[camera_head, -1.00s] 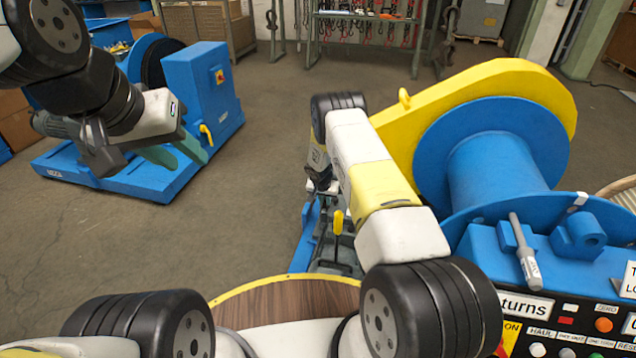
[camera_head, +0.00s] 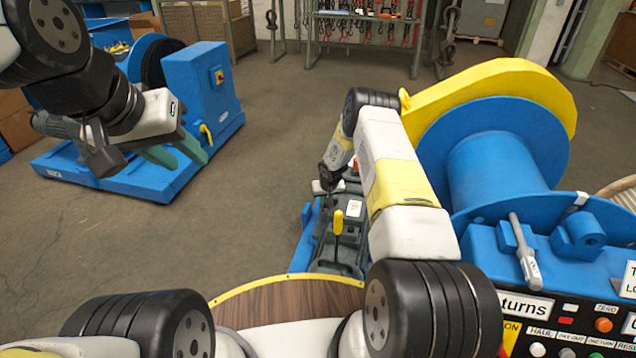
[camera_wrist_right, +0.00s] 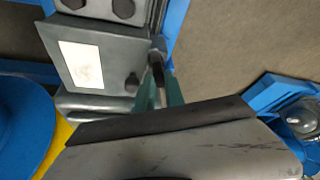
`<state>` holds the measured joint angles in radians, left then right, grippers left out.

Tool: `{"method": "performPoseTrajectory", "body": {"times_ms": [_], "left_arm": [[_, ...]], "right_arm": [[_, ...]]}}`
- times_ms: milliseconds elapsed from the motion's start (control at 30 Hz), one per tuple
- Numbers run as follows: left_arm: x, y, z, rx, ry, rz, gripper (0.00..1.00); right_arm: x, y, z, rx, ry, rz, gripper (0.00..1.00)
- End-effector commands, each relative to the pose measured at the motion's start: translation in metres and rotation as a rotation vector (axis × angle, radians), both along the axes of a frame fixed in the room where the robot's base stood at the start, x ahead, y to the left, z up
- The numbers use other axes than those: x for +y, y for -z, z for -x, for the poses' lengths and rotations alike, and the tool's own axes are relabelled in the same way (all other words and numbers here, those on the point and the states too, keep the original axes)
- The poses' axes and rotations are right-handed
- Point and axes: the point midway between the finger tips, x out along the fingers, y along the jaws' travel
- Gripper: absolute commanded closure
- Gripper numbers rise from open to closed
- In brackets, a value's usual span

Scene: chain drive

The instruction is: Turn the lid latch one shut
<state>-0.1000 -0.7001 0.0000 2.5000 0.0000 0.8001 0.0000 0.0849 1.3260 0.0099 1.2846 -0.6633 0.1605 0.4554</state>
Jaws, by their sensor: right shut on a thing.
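The grey lidded housing (camera_head: 352,228) with a white label stands by the winch in the head view, partly behind my right arm. In the right wrist view the grey lid (camera_wrist_right: 115,58) shows its label and dark knobs. The lid latch (camera_wrist_right: 157,60), a small dark grey lever, stands at the lid's edge. My right gripper (camera_wrist_right: 160,92) has its green fingers closed around the latch; its tips are only partly visible. My left gripper (camera_head: 176,152) is open and empty, far from the housing.
A yellow-handled lever (camera_head: 338,222) stands close in front of the housing. The blue winch drum (camera_head: 495,165) with its yellow guard (camera_head: 480,88) is to the right, above a control panel (camera_head: 560,335). Another blue machine (camera_head: 205,95) is at left. The floor between is clear.

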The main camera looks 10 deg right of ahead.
Motion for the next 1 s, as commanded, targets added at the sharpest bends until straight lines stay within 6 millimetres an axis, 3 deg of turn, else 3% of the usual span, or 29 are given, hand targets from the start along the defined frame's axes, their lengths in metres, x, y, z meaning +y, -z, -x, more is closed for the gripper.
{"method": "performPoseTrajectory", "body": {"times_ms": [1000], "left_arm": [[0.0000,0.0000,0.0000,0.000,0.000,0.000,0.64]], "right_arm": [[-0.0014,0.0002,-0.0010,-0.001,-0.921,-0.001,1.00]]}}
